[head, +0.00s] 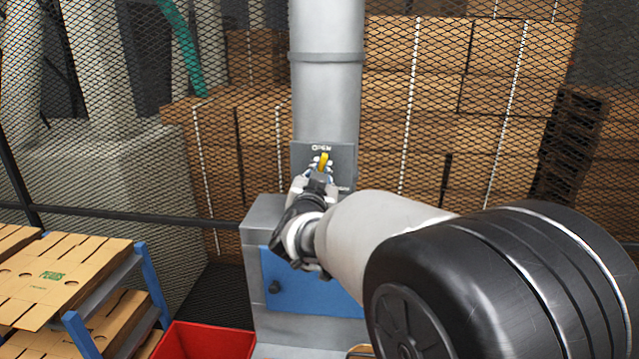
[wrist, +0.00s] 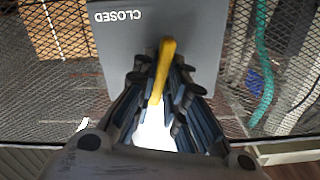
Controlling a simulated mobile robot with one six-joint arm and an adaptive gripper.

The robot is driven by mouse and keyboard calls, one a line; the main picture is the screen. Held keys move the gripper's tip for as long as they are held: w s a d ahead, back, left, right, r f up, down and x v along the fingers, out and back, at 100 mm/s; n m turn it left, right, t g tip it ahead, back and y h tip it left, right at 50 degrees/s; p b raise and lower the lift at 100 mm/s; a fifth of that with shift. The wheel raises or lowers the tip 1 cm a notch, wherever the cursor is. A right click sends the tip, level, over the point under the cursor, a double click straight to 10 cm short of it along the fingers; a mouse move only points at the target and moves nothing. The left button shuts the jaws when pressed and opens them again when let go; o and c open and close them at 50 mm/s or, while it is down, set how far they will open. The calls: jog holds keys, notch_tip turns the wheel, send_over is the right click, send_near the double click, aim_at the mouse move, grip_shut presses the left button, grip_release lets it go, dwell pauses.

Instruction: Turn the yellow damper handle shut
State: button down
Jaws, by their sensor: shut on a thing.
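The yellow damper handle (head: 323,159) is on a grey plate (head: 345,152) on the round metal duct. In the head view it stands nearly upright below the word OPEN. My gripper (head: 322,169) is at the handle from below, and its fingers hide the lower part. In the wrist view the handle (wrist: 167,58) runs between the dark fingers of my gripper (wrist: 163,84), which are shut on it. The word CLOSED shows upside down on the plate (wrist: 117,45) there, left of the handle.
A grey cabinet with a blue door (head: 300,283) stands below the duct. A red bin (head: 203,341) and a rack of flat cardboard blanks (head: 70,265) are at lower left. A mesh fence (head: 235,130) with stacked cardboard stands behind.

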jog(key=shift+r+m+b, duration=0.2)
jog(key=shift+m+b, duration=5.35)
jog(key=shift+m, duration=1.75)
jog(key=c, duration=1.8)
grip_release()
jog(key=shift+c, duration=0.2)
jog(key=shift+o, duration=1)
jog(key=shift+w+f, duration=0.1)
jog(key=shift+f, duration=0.05)
